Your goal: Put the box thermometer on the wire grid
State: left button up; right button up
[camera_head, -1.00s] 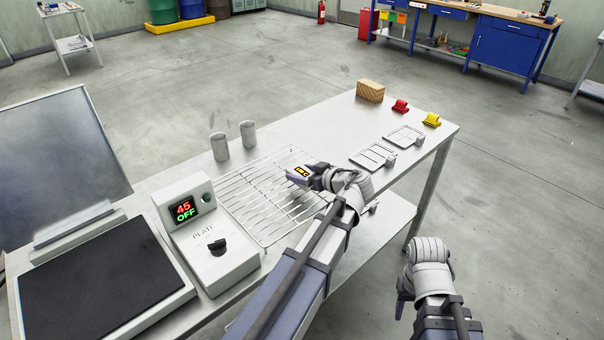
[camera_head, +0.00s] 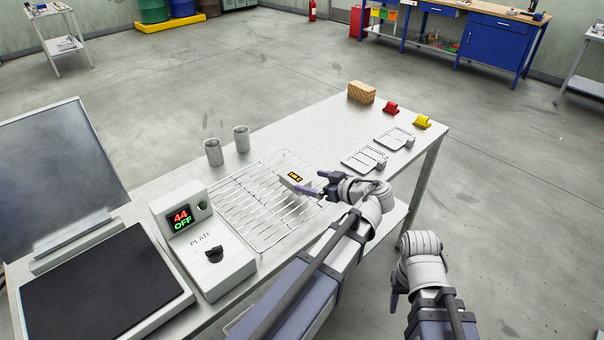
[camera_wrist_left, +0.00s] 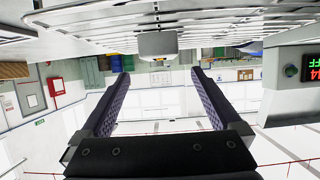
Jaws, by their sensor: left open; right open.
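The box thermometer (camera_head: 294,177), a small pale box with a lit yellow display, rests on the wire grid (camera_head: 246,208) near its right side. In the left wrist view, which is upside down, the thermometer (camera_wrist_left: 158,44) shows against the grid (camera_wrist_left: 100,44), beyond my fingertips. My left gripper (camera_head: 304,183) is open and empty beside the thermometer; in the wrist view its fingers (camera_wrist_left: 160,76) stand apart with a gap between them and the box. My right gripper (camera_head: 397,292) is open, off the table's front edge, with its fingers mostly hidden by its wrist.
A plate controller (camera_head: 222,271) reading 44 OFF stands left of the grid. Two grey cups (camera_head: 213,152) stand behind it.

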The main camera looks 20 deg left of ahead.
pick_arm(q)
jog(key=shift+p+v, duration=0.45)
jog(key=shift+v, duration=1.35)
jog(key=s+d+f+m+g+h+p, duration=0.1)
jog(key=s+d+f+m+g+h, duration=0.1)
jog(key=s+d+f+m+h, duration=0.3)
jog(key=s+d+f+m+g+h+p, duration=0.2)
jog(key=s+d+f+m+h, duration=0.3)
jog(key=s+d+m, duration=0.6)
jog(key=shift+s+d+m+g+h, duration=0.2)
jog(key=shift+s+m+g+h, duration=0.4)
jog(key=shift+g, duration=0.1)
